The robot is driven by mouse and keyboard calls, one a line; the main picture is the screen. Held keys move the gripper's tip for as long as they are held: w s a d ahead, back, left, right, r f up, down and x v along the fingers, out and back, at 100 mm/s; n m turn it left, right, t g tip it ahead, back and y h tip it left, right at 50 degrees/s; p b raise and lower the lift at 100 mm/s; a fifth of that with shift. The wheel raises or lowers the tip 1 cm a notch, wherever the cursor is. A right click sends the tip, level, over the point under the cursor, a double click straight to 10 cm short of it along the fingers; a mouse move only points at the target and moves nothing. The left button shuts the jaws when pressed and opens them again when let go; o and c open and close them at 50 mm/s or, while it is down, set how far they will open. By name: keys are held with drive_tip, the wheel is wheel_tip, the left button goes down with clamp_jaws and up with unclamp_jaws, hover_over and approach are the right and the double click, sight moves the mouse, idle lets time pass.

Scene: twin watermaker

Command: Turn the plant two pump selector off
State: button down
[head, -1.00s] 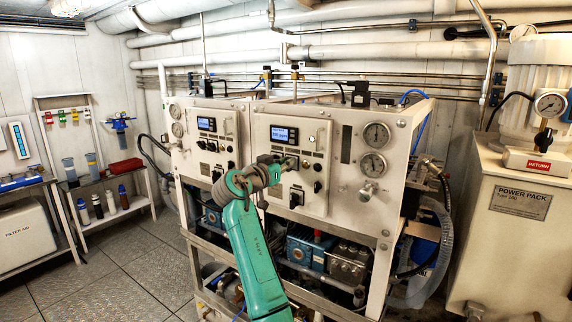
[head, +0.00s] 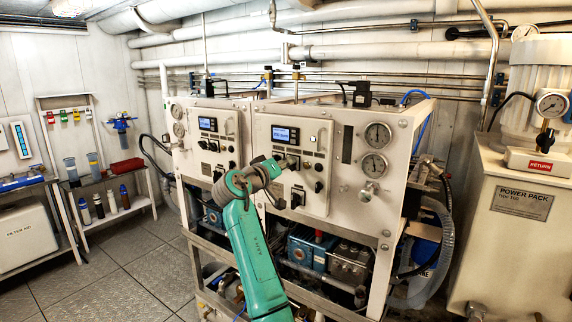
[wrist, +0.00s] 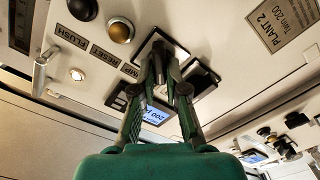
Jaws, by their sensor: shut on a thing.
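The plant two panel (head: 313,150) is the right-hand control panel in the head view. Its label, "PLANT 2 Twin 200" (wrist: 287,25), appears upside down in the wrist view. My gripper (wrist: 166,50) reaches onto this panel and its fingers are close together on the pump selector, beside a small label that seems to read PUMP (wrist: 130,70). The fingers hide most of the selector, so its pointing direction cannot be read. In the head view my gripper (head: 283,163) is at the panel below the lit display (head: 285,134).
A brass-rimmed button (wrist: 120,29), a black knob (wrist: 83,8), a lit white button (wrist: 77,74) and a metal handle (wrist: 41,74) sit near my fingers. A large black switch (head: 297,198) is below my gripper. The similar left panel (head: 210,140) stands alongside. Floor is clear at left.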

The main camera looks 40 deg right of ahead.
drive_tip(key=shift+d+f+n, duration=0.1)
drive_tip(key=shift+d+n, duration=0.05)
drive_tip(key=shift+n, duration=1.75)
drive_tip(key=c, duration=1.2)
unclamp_jaws()
drive_tip(key=shift+d, duration=0.1)
drive_tip(key=v, duration=1.2)
drive_tip(key=shift+w, duration=0.1)
